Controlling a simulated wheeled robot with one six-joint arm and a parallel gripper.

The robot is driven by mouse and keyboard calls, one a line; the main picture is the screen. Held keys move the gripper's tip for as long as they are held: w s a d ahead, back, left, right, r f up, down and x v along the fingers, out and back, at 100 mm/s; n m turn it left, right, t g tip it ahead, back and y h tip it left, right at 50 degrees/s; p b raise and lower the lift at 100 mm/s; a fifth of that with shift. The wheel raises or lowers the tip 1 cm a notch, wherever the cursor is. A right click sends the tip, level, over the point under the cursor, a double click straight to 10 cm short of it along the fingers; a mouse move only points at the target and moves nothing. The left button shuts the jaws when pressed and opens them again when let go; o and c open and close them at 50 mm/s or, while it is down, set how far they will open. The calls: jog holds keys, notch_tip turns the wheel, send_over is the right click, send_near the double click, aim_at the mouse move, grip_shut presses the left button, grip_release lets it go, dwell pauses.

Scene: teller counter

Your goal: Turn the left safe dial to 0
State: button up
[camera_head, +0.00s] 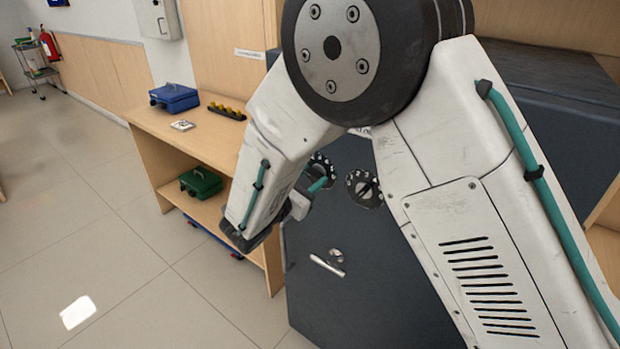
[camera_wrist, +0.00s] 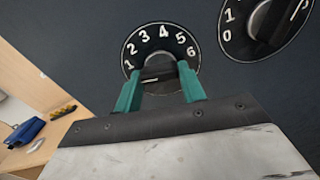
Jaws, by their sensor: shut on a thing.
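The dark safe (camera_head: 350,265) has two black dials with white numbers on its front. The left dial (camera_head: 322,168) is partly hidden behind my arm in the head view. In the wrist view the left dial (camera_wrist: 161,47) shows the numbers 1 to 6 around its upper rim; its lower part is hidden by my gripper. My gripper (camera_wrist: 160,88) has its green fingers at either side of the left dial's knob (camera_wrist: 158,74) and is shut on it. The white line on the knob lies nearly level. The right dial (camera_head: 364,188) stands beside it, also partly in the wrist view (camera_wrist: 268,22).
A silver handle (camera_head: 328,265) sits below the dials. A wooden shelf unit (camera_head: 150,120) at left holds a blue box (camera_head: 174,97), a coin tray (camera_head: 227,111) and a green box (camera_head: 201,182).

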jog(key=shift+f+n, duration=0.1)
jog(key=shift+n, duration=1.2)
jog(key=o, duration=1)
jog(key=shift+s, duration=0.1)
jog(key=v, duration=0.7)
jog(key=shift+s+a, duration=0.25)
